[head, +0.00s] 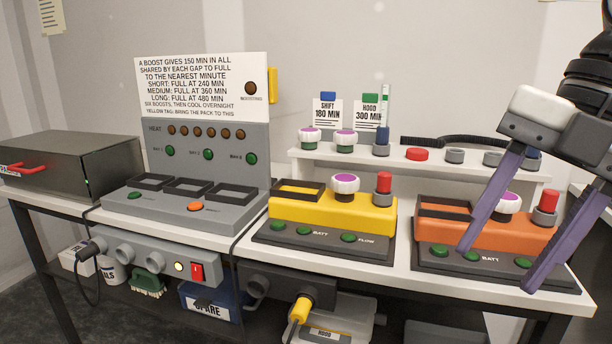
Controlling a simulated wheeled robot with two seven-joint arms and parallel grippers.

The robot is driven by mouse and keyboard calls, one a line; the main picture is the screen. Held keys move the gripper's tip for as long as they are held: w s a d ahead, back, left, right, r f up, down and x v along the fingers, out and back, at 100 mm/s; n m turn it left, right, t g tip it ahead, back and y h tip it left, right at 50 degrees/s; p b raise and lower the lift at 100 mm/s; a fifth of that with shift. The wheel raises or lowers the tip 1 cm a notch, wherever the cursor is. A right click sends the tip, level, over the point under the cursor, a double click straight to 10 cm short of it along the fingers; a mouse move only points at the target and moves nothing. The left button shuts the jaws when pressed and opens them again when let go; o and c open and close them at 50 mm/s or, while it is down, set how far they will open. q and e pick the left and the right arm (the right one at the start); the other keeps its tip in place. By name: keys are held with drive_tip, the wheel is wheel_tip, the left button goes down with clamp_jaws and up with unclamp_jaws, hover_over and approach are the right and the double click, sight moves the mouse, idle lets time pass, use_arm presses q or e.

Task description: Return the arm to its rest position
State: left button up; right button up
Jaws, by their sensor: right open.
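My right gripper (497,268) reaches in from the upper right with two long purple fingers spread apart. It is open and I see nothing between the fingertips except the orange unit behind. The fingers hang in front of the orange unit (440,230) at the right end of the bench; whether they touch it I cannot tell. The orange unit carries a white knob with a purple top (508,203) and a red-topped grey post (546,204). My left gripper is not in view.
A yellow unit (320,210) stands mid-bench, left of the orange one. A grey charging station (200,200) with a sign stands further left, beside a dark box with a red handle (28,168). A raised white shelf (420,168) holds knobs and caps behind. Boxes and connectors crowd below.

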drive_tip(key=w+d+f+m+t+y+p, duration=0.2)
drive_tip(key=w+d+f+m+t+y, duration=0.55)
drive_tip(key=d+f+t, duration=0.35)
drive_tip(key=s+d+f+m+t+h+p, duration=0.1)
drive_tip(key=d+f+m+t+h, duration=0.15)
drive_tip(key=f+m, duration=0.4)
drive_tip(key=s+d+f+m+t+h, duration=0.1)
drive_tip(key=d+f+m+t+h, duration=0.2)
drive_tip(key=f, duration=0.7)
drive_tip(key=s+a+f+m+g+h+p, duration=0.1)
drive_tip(key=s+a+f+m+g+h, duration=0.2)
drive_tip(key=f, duration=0.4)
drive_tip(key=s+a+f+m+g+h, duration=0.1)
drive_tip(key=s+a+f+m, duration=0.1)
drive_tip(key=s+f+m, duration=0.45)
use_arm(q)
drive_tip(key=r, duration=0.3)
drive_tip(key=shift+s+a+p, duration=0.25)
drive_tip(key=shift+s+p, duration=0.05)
drive_tip(key=shift+p, duration=0.1)
use_arm(e)
drive_tip(key=s+a+f+g, duration=0.2)
drive_tip(key=s+a+f, duration=0.1)
drive_tip(key=a, duration=0.5)
drive_tip(key=s+a+f+g, duration=0.2)
drive_tip(key=s+a+f, duration=0.2)
drive_tip(key=a, duration=0.4)
drive_tip(key=shift+a+f+y, duration=0.3)
drive_tip(key=shift+f+y, duration=0.1)
drive_tip(key=shift+f, duration=0.15)
